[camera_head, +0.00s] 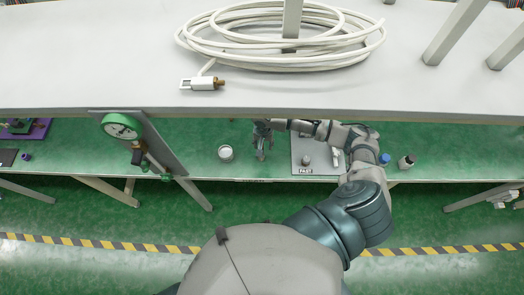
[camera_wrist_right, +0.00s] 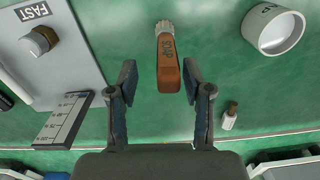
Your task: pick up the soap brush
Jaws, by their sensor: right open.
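The soap brush shows in the right wrist view as an orange-brown handle (camera_wrist_right: 169,75) marked SOAP, with a pale ribbed tip at its far end. It lies on the green bench top. My right gripper (camera_wrist_right: 159,82) is open and empty, its two fingers on either side of the handle's near end in the picture. I cannot tell how high it is above the brush. In the head view my right gripper (camera_head: 261,150) points down over the green bench, and I cannot make out the brush there. My left gripper is not in view.
A white cup (camera_head: 225,153) stands left of the gripper in the head view. A grey plate (camera_head: 312,139) marked FAST lies to the right. A gauge (camera_head: 122,126) stands at left.

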